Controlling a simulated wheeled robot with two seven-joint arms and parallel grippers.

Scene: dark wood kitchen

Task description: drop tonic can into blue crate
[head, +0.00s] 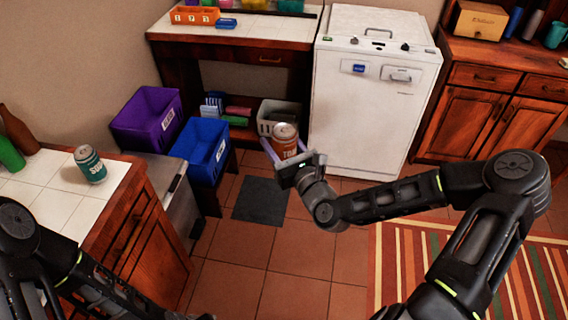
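The tonic can (284,135), orange-brown with a silver top and partly readable lettering, stands upright between the fingers of my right gripper (284,148). The gripper is closed around it and holds it up, in front of the low shelf. The blue crate (206,172) is to the left of the can, on a low dark support. The can is apart from the crate, to its right in the picture. My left arm shows at the bottom left, but its gripper is out of view.
A purple crate (127,134) stands behind and left of the blue crate. A teal can (90,164) stands on the tiled counter (60,203) at left. A grey-white bin (268,118) is behind the held can. A white appliance (366,120) stands to the right.

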